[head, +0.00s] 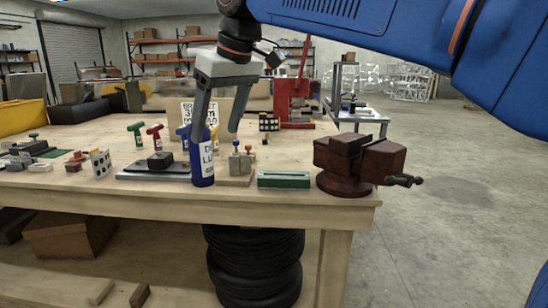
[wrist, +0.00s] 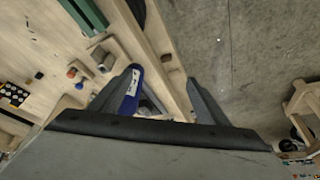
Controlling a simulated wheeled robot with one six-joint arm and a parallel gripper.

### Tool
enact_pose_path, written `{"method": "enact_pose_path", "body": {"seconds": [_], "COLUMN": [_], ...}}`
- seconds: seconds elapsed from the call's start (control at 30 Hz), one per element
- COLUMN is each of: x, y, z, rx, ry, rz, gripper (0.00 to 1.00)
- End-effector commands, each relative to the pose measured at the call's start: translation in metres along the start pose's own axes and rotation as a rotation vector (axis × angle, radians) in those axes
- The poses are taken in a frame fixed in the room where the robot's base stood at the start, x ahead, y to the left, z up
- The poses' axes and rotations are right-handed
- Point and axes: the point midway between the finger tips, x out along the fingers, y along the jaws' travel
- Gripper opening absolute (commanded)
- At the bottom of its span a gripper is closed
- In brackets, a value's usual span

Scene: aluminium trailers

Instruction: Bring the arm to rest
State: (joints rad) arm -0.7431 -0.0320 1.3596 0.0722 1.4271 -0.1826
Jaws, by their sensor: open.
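My gripper (head: 217,135) hangs from the blue arm over the front of the workbench (head: 300,205), fingers pointing down. Its fingers are spread with nothing between them; in the wrist view my gripper (wrist: 164,76) is likewise open. A blue bottle with a white label (head: 203,168) stands upright near the bench's front edge, overlapping the left finger's tip in the head view. In the wrist view the blue bottle (wrist: 130,92) shows right at the left finger; I cannot tell whether they touch.
A dark red vise (head: 345,188) sits at the bench's right corner, beside a green block (head: 284,180). A red press (head: 293,100) stands behind. Tyres (head: 255,270) are stacked below.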

Motion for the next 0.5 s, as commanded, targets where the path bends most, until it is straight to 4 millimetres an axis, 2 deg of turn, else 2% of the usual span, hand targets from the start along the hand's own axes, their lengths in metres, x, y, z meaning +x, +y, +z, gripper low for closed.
{"method": "enact_pose_path", "body": {"seconds": [0.27, 0.37, 0.5], "x": [0.001, 0.004, 0.011], "y": [0.043, 0.064, 0.09], "z": [0.061, 0.098, 0.162], "rx": [0.11, 0.174, 0.276], "ry": [0.003, 0.004, 0.005], "rz": [0.047, 0.073, 0.115], "gripper": [0.69, 0.69, 0.69]}}
